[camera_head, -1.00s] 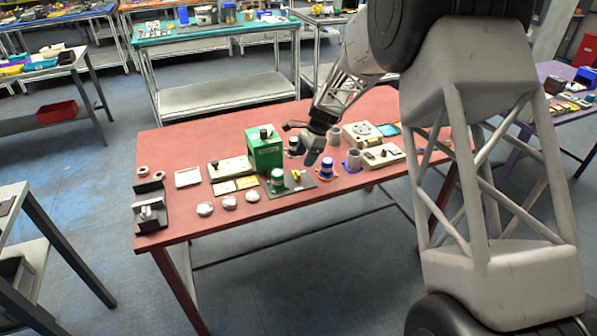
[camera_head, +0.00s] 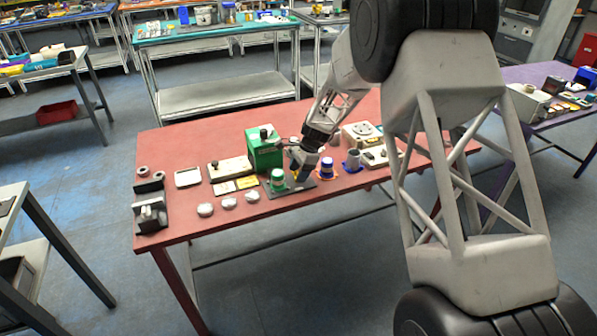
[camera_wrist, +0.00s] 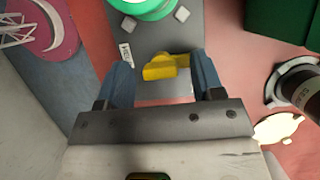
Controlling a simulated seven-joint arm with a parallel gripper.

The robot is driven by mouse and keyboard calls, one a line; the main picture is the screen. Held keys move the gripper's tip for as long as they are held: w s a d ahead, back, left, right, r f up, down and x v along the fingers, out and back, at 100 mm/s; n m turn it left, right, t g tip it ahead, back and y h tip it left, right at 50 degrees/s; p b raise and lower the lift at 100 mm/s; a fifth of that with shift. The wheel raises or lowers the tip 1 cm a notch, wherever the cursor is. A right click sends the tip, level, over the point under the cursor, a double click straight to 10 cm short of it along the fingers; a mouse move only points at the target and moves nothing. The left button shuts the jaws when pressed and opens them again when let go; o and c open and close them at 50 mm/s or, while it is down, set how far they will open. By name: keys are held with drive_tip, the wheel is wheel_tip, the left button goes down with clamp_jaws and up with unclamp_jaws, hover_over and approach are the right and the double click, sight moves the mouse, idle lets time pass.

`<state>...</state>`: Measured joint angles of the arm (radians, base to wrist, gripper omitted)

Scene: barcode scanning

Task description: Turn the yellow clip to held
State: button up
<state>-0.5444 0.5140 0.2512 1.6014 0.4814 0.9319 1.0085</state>
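The yellow clip (camera_wrist: 160,68) sits on a dark grey plate (camera_wrist: 150,38) in the wrist view, just beyond my gripper's base. My gripper (camera_wrist: 163,72) is open, with one blue-grey finger on each side of the clip. I cannot tell whether either finger touches it. A green ring-shaped part (camera_wrist: 152,8) lies on the same plate beyond the clip, between two small pale blocks. In the head view my gripper (camera_head: 303,172) is low over the plate, beside the green and white cup (camera_head: 277,177), and largely hides the clip.
A green box (camera_head: 264,150) stands behind the plate on the red table (camera_head: 185,140). Blue-based cups (camera_head: 327,167) stand close to the right. Several white lumps (camera_head: 228,202) lie at the front left. In the wrist view a dark cylinder (camera_wrist: 301,88) stands close at the right.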

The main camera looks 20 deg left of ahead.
drive_tip(key=c, duration=0.9)
drive_tip(key=shift+n, duration=0.4)
drive_tip(key=n+h, duration=0.1)
drive_tip(key=n, duration=0.2)
drive_tip(key=shift+w+g, duration=0.1)
drive_tip(key=shift+g, duration=0.3)
drive_tip(key=n+h, duration=0.2)
drive_tip(key=n, duration=0.2)
drive_tip(key=shift+a+n, duration=0.1)
drive_tip(key=shift+n, duration=0.3)
drive_tip(key=n+h, duration=0.1)
drive_tip(key=n, duration=0.3)
drive_tip(key=shift+n+h, duration=0.3)
drive_tip(key=shift+h, duration=0.1)
drive_tip(key=n, duration=0.2)
drive_tip(key=n+h, duration=0.1)
drive_tip(key=n, duration=0.1)
drive_tip(key=shift+a+n+t+h, duration=0.1)
drive_tip(key=shift+n+t+h, duration=0.2)
drive_tip(key=shift+n+t, duration=0.1)
